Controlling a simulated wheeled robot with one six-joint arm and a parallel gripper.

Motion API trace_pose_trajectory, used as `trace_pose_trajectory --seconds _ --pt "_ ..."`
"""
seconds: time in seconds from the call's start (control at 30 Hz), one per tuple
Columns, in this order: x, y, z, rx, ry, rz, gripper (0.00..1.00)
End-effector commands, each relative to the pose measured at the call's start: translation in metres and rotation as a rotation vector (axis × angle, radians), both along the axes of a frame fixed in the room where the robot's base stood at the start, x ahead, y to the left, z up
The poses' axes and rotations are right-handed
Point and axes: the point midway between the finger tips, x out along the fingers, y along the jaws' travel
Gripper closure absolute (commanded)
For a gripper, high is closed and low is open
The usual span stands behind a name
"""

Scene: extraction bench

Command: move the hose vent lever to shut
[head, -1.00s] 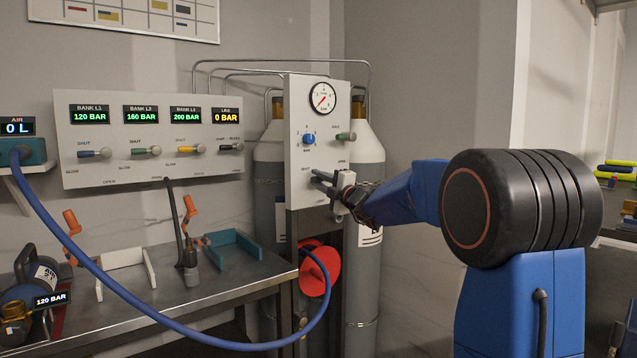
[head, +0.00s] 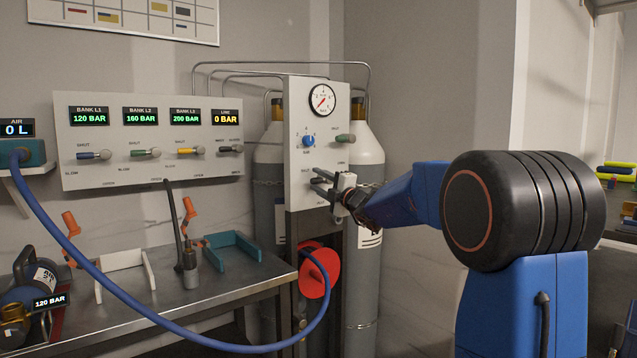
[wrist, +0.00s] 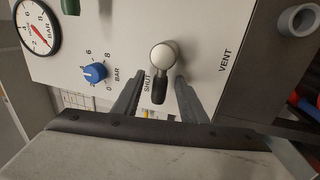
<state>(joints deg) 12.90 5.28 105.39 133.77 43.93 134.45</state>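The hose vent lever (wrist: 161,65) has a pale round hub and a black handle on the white gauge panel, seen in the wrist view. Its handle points down in that view, with its tip beside the word SHUT. The word VENT is printed further right. My gripper (wrist: 160,104) is open, with one dark finger on each side of the handle and a visible gap to both. In the head view my gripper (head: 322,184) is at the lower part of the panel, where its fingers hide the lever.
A red disc (head: 318,272) and a blue hose (head: 160,322) are below and left.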

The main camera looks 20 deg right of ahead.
Motion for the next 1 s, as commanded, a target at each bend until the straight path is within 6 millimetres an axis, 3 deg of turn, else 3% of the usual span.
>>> trace_pose_trajectory --seconds 0.17,0.7,1.0 --pt "-0.021 -0.007 -0.004 -0.001 0.0 -0.001 0.61" --pt "-0.12 -0.04 -0.025 0.0 0.0 -0.004 0.61" --pt "-0.155 -0.051 -0.032 0.0 -0.001 -0.002 0.61"
